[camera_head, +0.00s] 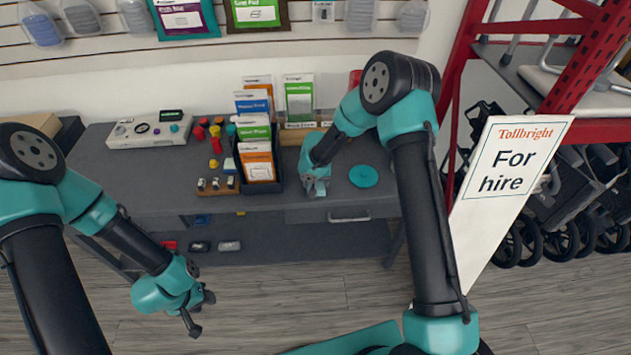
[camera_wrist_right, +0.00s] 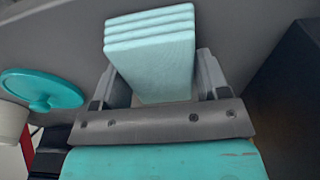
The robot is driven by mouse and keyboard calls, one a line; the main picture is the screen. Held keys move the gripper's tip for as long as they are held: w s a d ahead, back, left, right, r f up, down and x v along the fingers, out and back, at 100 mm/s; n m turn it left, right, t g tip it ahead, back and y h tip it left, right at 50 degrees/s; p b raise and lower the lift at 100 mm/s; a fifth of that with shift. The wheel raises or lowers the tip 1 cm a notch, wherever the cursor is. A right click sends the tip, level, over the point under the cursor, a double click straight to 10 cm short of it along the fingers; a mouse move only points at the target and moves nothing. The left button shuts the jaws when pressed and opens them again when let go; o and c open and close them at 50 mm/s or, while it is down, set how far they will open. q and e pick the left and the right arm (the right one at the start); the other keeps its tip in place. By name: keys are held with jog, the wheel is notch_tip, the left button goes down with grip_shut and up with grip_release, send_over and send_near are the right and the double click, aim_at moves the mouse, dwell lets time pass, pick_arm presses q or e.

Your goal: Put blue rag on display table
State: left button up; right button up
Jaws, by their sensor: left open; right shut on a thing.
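The blue rag (camera_wrist_right: 150,48) is a pale blue folded stack between the fingers of my right gripper (camera_wrist_right: 160,80) in the wrist view. In the head view my right gripper (camera_head: 316,184) is over the front part of the grey display table (camera_head: 130,172), left of a round teal disc (camera_head: 363,176). The rag is small and mostly hidden by the gripper there. I cannot tell whether it touches the tabletop. My left gripper (camera_head: 197,316) is open and empty, low in front of the table, above the wooden floor.
A dark box of leaflets (camera_head: 258,165) stands left of my right gripper. A control panel (camera_head: 150,130) and several small coloured knobs sit farther left. A white "For hire" sign (camera_head: 508,170) and a red rack (camera_head: 590,60) stand right. The table's front left is clear.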

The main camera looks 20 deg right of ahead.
aim_at(316, 184)
jog(key=o, duration=0.8)
jog(key=shift+f, duration=0.1)
jog(key=r, duration=0.4)
jog(key=s+r, duration=0.1)
jog(key=r, duration=0.7)
jog(key=shift+s+a, duration=0.1)
jog(key=shift+s, duration=0.15)
jog(key=s+d+f+y, duration=0.1)
jog(key=s+f, duration=0.4)
jog(key=s, duration=0.4)
jog(key=s+d+f+y, duration=0.1)
jog(key=s+f, duration=0.5)
jog(key=s, duration=0.4)
jog(key=s+d+f+y, duration=0.1)
jog(key=s+f+y, duration=0.1)
jog(key=s+f, duration=0.4)
jog(key=shift+s+d+f+g, duration=0.15)
jog(key=shift+s+d, duration=0.05)
jog(key=shift+s, duration=0.7)
jog(key=shift+s+d+f+g, duration=0.1)
jog(key=shift+s+d+g, duration=0.05)
jog(key=shift+s, duration=0.75)
